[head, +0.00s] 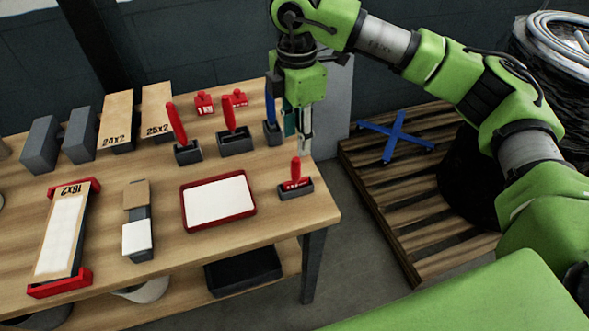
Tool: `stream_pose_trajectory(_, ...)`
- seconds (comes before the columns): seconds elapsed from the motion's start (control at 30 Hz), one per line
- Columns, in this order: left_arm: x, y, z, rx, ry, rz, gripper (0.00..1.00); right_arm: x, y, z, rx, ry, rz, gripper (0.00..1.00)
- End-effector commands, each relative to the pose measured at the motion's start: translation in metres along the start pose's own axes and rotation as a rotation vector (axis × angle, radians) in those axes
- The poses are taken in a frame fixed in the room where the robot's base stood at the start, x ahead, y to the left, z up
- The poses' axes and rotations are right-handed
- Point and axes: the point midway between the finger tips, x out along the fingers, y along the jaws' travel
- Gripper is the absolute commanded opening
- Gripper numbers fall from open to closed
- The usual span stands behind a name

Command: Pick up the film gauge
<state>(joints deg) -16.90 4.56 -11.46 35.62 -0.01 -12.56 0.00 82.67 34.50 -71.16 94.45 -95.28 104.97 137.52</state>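My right gripper (301,140) hangs pointing down over the table's right edge. Its narrow pale fingertips are small, and I cannot tell whether they are open or shut. A teal piece shows beside the fingers; I cannot tell whether it is part of the gripper. No tool is clearly marked as the film gauge. A blue upright tool (270,108) stands in a dark holder just left of the gripper. A red-handled tool (296,174) stands in a dark block below the gripper in the picture. Two more red-handled tools (177,124) (229,113) stand in dark holders further left. My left gripper is out of view.
The wooden table (165,180) also holds a red-rimmed tray (183,211), a framed filter (62,232), tan boxes (117,112), grey blocks (40,143) and small red weights (204,103). A pallet (425,240) with a blue cross (395,138) lies right of the table.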

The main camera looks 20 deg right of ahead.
Motion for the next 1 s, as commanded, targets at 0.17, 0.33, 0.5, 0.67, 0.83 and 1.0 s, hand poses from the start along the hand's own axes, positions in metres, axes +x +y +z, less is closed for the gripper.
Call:
stream_pose_trajectory(0.17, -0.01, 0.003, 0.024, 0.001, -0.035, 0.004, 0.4, 0.03, -0.001, -0.001, -0.001, 0.0, -0.003, 0.36)
stream_pose_trajectory(0.33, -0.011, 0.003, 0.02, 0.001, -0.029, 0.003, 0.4, 0.044, -0.001, -0.001, -0.002, 0.001, 0.0, 0.36)
stream_pose_trajectory(0.5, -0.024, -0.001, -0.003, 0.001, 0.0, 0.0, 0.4, 0.06, -0.006, -0.003, -0.002, 0.001, -0.003, 0.36)
stream_pose_trajectory(0.67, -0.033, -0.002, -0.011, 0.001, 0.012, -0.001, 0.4, 0.085, -0.008, -0.004, -0.001, 0.002, -0.003, 0.36)
stream_pose_trajectory(0.83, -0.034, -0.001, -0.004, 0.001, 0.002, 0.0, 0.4, 0.096, -0.007, -0.004, -0.002, 0.001, 0.001, 0.36)
stream_pose_trajectory(1.0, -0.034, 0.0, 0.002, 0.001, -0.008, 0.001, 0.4, 0.096, -0.007, -0.004, -0.002, 0.002, 0.001, 0.36)
